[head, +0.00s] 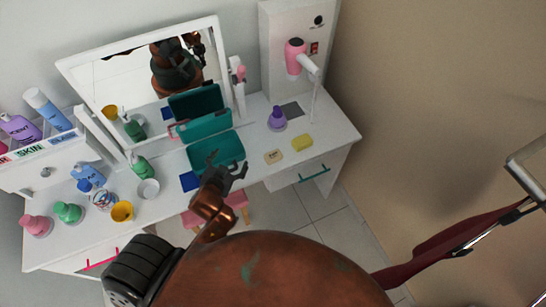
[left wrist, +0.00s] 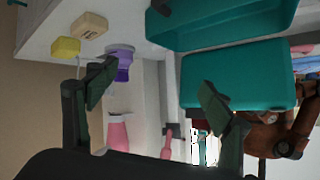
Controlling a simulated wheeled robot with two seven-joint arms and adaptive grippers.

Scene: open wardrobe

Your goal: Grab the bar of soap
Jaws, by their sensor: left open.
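The bar of soap (head: 273,157) is a small beige block with dark lettering, lying on the white vanity table near its front edge. It also shows at the upper left of the left wrist view (left wrist: 88,26). My left gripper (head: 228,163) is open and empty, over the front of the table and to the left of the soap, in front of the teal case. Its spread fingers (left wrist: 155,80) show in the left wrist view, with nothing between them and the soap beyond the left finger. My right gripper is not in view.
A yellow sponge (head: 302,142) lies right of the soap, and a purple bottle (head: 277,119) stands behind. The open teal case (head: 217,152) is left of the soap. A pink hairdryer (head: 295,56) hangs behind. Several bottles and cups crowd the left side. A pink stool (head: 236,200) stands below.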

